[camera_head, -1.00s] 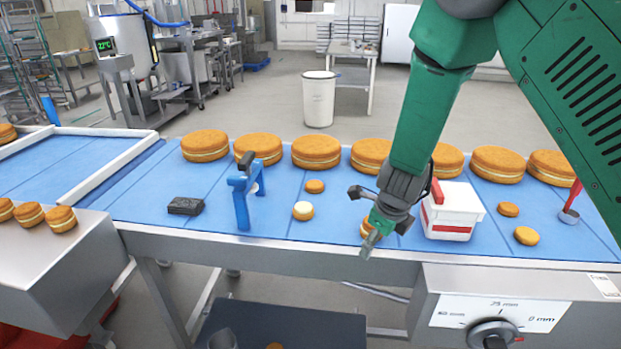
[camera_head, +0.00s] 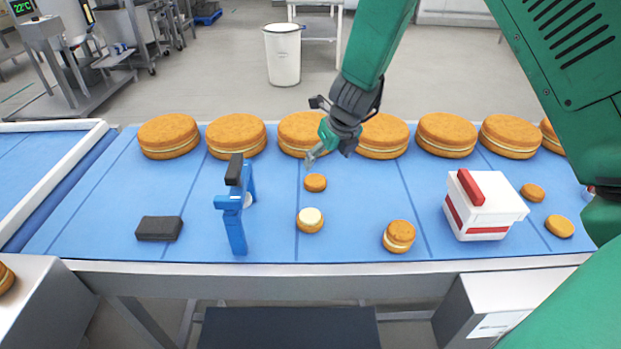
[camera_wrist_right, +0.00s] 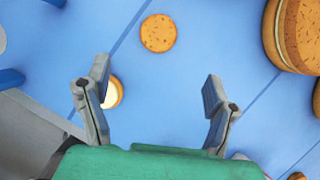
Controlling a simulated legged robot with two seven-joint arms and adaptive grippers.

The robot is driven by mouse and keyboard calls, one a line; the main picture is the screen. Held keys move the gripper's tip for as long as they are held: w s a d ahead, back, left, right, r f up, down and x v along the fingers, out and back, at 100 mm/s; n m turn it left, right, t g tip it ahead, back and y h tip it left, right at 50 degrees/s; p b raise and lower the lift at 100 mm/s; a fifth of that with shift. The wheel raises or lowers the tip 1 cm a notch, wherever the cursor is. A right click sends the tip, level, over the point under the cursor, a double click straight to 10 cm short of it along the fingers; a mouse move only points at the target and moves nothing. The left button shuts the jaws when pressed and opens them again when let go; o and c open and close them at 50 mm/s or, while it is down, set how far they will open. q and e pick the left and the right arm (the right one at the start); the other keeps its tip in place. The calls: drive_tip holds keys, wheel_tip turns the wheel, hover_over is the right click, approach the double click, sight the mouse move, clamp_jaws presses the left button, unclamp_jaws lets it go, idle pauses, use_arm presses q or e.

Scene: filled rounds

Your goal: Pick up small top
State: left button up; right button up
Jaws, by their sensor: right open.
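A small round golden-brown top (camera_head: 315,183) lies flat on the blue belt; it also shows in the right wrist view (camera_wrist_right: 158,33), ahead of the fingers. Below it in the head view is a small cream-covered round (camera_head: 310,220), partly hidden by the left finger in the wrist view (camera_wrist_right: 117,92). My right gripper (camera_head: 317,132) is open and empty above the belt, just beyond the top in the head view. In the wrist view the fingers (camera_wrist_right: 155,78) stand wide apart, with bare belt between them. My left gripper is not in view.
A row of large filled cakes (camera_head: 237,136) runs along the back. A blue stand-like tool (camera_head: 234,205), a dark block (camera_head: 159,228), a small filled cake (camera_head: 398,236) and a white-red box (camera_head: 484,205) stand nearby. Two small brown rounds (camera_head: 533,192) (camera_head: 559,227) lie right of the box.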

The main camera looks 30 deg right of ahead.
sight(316, 180)
drive_tip(key=x, duration=0.7)
drive_tip(key=shift+w+a+f, duration=0.15)
drive_tip(key=shift+w, duration=0.05)
drive_tip(key=x, duration=0.4)
drive_tip(key=shift+w+f, duration=0.2)
drive_tip(key=shift+w, duration=0.15)
drive_tip(key=shift+s+r, duration=0.1)
drive_tip(key=shift+r, duration=0.05)
drive_tip(key=c, duration=0.9)
